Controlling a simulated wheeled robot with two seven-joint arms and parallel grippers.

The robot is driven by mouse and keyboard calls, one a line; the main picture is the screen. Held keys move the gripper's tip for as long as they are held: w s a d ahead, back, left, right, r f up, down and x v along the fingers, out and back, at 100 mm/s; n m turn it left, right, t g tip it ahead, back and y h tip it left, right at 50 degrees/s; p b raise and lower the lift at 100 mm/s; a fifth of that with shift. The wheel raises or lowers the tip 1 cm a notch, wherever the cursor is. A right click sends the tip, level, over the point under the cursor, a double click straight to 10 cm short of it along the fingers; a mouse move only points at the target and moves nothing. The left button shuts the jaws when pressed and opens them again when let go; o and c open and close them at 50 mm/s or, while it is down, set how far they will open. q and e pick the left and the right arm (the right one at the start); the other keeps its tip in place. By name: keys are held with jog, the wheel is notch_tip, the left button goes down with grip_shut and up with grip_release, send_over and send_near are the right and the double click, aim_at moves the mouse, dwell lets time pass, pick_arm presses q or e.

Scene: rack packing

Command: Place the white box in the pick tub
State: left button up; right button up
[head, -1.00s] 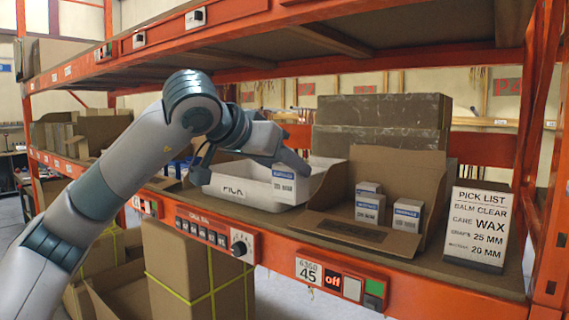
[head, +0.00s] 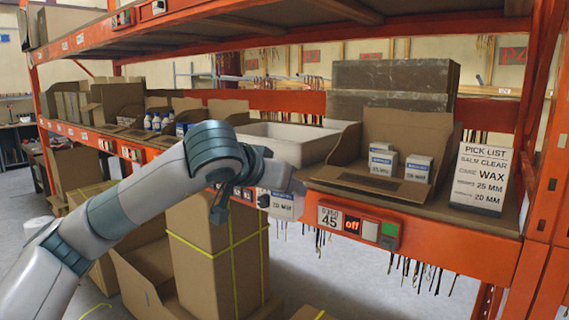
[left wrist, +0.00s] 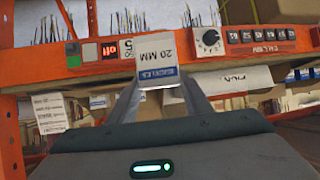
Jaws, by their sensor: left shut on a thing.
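The white box (head: 283,206), with a blue label and "20 MM" print, is held by my left gripper (head: 288,190) in front of the orange shelf edge, below the level of the pick tub. In the left wrist view the white box (left wrist: 157,60) sits between the two fingers of the left gripper (left wrist: 160,88), which are shut on it. The white pick tub (head: 300,131) stands on the shelf behind my arm, which hides its front. Part of its "PICK" face shows upside down in the left wrist view (left wrist: 232,80). My right gripper is out of view.
An open cardboard tray (head: 350,183) with several similar white boxes (head: 418,169) stands right of the tub. A pick list sign (head: 481,180) is at the right end. The shelf edge (head: 450,237) carries buttons. Tall cartons (head: 215,250) stand on the floor below.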

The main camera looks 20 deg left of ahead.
pick_arm(q)
jog(key=s+f+n+y, duration=0.1)
jog(key=s+f, duration=0.2)
jog(key=f, duration=0.6)
jog(key=s+f+n+y, duration=0.1)
jog(key=s+f, duration=0.2)
jog(key=f, duration=0.5)
jog(key=shift+a+f+b, duration=0.15)
jog(key=shift+f+b, duration=0.2)
jog(key=shift+b, duration=0.05)
